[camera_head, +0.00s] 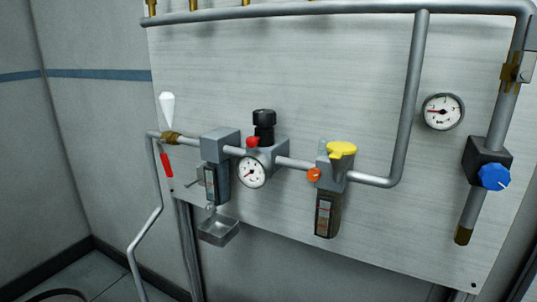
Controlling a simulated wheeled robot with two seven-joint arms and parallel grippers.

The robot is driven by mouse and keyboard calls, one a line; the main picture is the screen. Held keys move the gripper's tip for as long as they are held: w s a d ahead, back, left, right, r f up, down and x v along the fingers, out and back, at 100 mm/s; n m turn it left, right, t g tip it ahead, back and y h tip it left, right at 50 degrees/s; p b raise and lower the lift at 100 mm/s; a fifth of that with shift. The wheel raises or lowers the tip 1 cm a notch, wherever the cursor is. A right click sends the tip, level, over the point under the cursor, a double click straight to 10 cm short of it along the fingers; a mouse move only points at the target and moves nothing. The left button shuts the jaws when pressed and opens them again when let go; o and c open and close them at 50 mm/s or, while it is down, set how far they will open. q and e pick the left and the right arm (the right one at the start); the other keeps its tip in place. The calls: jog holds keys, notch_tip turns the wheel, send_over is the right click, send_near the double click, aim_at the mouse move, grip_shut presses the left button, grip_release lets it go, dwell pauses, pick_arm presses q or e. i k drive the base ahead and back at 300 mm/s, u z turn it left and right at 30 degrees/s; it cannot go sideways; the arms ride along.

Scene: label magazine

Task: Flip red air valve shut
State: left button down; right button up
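A brass valve (171,137) sits at the left end of the horizontal grey pipe on the metal panel. A red lever-like strip (166,166) hangs down just below it, roughly across the pipe's direction. A white, bulb-shaped piece (167,108) stands upright above the brass body. I cannot tell how the red and white parts are joined. A small red button or knob (252,141) sits further right, above a round gauge (251,172). Neither of my grippers is in view.
Along the pipe are a grey filter unit (219,145) with a small metal tray (219,231) below, a black knob (264,117), an orange knob (314,174) and a yellow cap (341,149). At right are another gauge (442,112) and a blue knob (494,176). Floor is visible lower left.

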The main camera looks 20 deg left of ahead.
aim_at(163, 157)
jog(key=z, duration=1.6)
jog(key=k, duration=0.85)
jog(key=u, duration=1.45)
jog(key=i, duration=0.5)
jog(key=u, duration=0.05)
